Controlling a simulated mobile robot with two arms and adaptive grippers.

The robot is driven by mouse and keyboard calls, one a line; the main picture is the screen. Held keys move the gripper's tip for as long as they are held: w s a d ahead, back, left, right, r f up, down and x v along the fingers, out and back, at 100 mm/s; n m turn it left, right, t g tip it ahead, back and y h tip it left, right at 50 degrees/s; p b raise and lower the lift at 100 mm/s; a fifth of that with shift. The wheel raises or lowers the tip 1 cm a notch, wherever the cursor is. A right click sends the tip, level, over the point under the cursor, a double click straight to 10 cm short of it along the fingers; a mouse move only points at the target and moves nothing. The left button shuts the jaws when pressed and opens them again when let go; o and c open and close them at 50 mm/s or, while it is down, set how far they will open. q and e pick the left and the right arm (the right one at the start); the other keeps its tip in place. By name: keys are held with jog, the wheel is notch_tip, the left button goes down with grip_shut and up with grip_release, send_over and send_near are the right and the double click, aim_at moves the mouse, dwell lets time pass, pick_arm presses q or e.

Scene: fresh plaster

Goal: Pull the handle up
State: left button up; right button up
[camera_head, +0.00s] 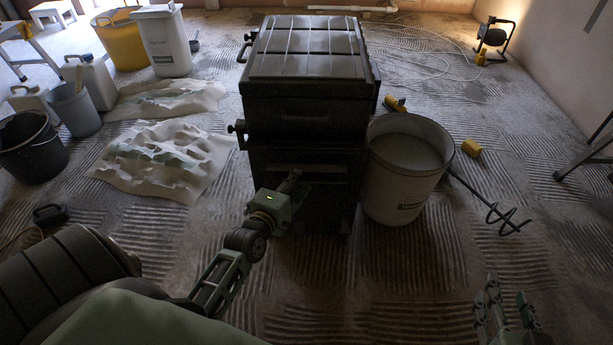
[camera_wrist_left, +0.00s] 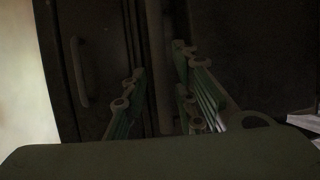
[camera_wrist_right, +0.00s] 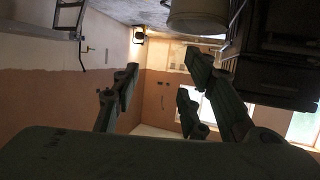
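A dark stacked chest (camera_head: 305,90) stands in the middle of the head view, with a ribbed lid on top. A handle (camera_head: 305,116) is on the front of its upper section. In the left wrist view a curved handle (camera_wrist_left: 79,72) shows to the left of the fingers. My left gripper (camera_head: 292,188) is at the chest's lower front. In the left wrist view (camera_wrist_left: 160,100) its fingers stand apart, with a dark upright bar (camera_wrist_left: 158,60) behind the gap; contact cannot be told. My right gripper (camera_head: 508,305) is open and empty at the lower right, away from the chest.
A white bucket (camera_head: 400,200) stands close against the chest's right side. A mixing paddle (camera_head: 490,205) lies right of it. Crumpled sheets (camera_head: 155,160), a black bucket (camera_head: 30,150) and other containers are at the left.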

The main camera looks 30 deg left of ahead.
aim_at(305, 170)
pick_arm(q)
jog(key=b+x, duration=0.1)
jog(key=x, duration=0.2)
jog(key=shift+w+f, duration=0.1)
jog(key=shift+w, duration=0.2)
jog(key=b+x, duration=0.1)
jog(key=x, duration=0.2)
jog(key=shift+w, duration=0.55)
pick_arm(e)
notch_tip(305, 170, up, 13)
jog(key=w+a+t+y, duration=0.1)
jog(key=a+t+y, duration=0.1)
jog(key=t, duration=0.5)
jog(key=shift+w+f, duration=0.15)
jog(key=shift+w, duration=0.05)
pick_arm(q)
grip_shut()
jog(key=shift+f, duration=0.1)
